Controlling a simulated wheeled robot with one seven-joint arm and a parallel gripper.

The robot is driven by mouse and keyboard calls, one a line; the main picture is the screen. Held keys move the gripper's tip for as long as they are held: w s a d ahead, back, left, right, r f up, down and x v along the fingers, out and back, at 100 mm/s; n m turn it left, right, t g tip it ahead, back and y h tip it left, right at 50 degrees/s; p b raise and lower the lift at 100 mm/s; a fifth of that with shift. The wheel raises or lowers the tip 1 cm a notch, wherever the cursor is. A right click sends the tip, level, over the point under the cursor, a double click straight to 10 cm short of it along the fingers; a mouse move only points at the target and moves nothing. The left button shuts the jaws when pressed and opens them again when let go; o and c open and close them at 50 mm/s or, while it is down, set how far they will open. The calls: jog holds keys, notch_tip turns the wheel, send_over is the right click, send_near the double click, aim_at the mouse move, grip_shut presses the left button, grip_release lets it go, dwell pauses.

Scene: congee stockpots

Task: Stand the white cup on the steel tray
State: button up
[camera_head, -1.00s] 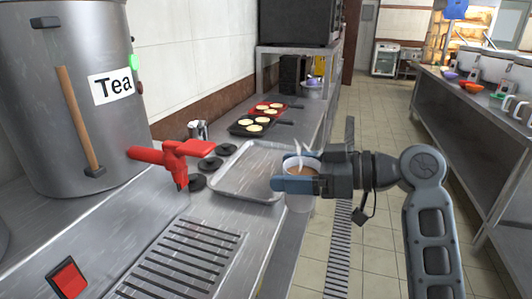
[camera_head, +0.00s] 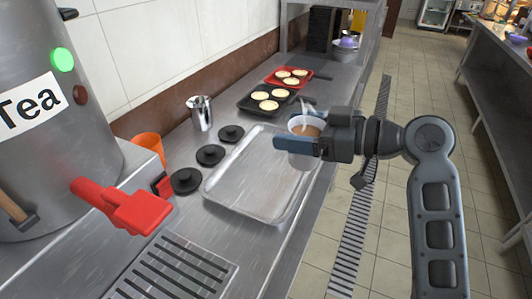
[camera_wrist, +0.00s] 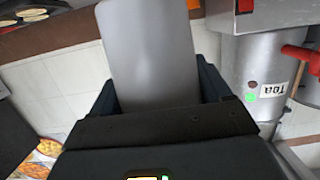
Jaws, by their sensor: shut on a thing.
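The white cup (camera_head: 302,159) holds a brown drink and gives off wisps of steam. My gripper (camera_head: 292,142) is shut on it and holds it upright over the right edge of the steel tray (camera_head: 226,190). The cup's wall (camera_wrist: 155,60) fills the space between my gripper's fingers (camera_wrist: 158,95) in the wrist view. The steel tray is an empty, shallow, rimmed tray lying on the steel counter. The cup hides part of the tray's right rim. I cannot tell the exact height of the cup above the tray.
A tea urn (camera_head: 45,120) with a red tap (camera_head: 125,203) stands at left. An orange cup (camera_head: 149,146), a steel pitcher (camera_head: 201,113) and black lids (camera_head: 210,155) are left of the tray. Pans of pancakes (camera_head: 264,99) lie behind. A drain grille (camera_head: 175,272) is in front.

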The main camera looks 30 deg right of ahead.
jog(key=shift+w+a+f+p, duration=0.15)
jog(key=shift+w+a+f, duration=0.65)
jog(key=shift+f, duration=0.5)
jog(key=shift+w+a+f+p, duration=0.15)
jog(key=shift+w+a+f, duration=0.55)
jog(key=shift+f, duration=0.6)
jog(key=shift+w+a+f+p, duration=0.15)
jog(key=shift+w+a+f, duration=0.65)
jog(key=shift+f, duration=0.5)
jog(key=shift+s, duration=0.1)
jog(key=shift+f, duration=0.15)
jog(key=o, duration=1.3)
jog(key=shift+c, duration=0.2)
jog(key=b+v, duration=0.1)
jog(key=v, duration=1.1)
jog(key=shift+b, duration=0.35)
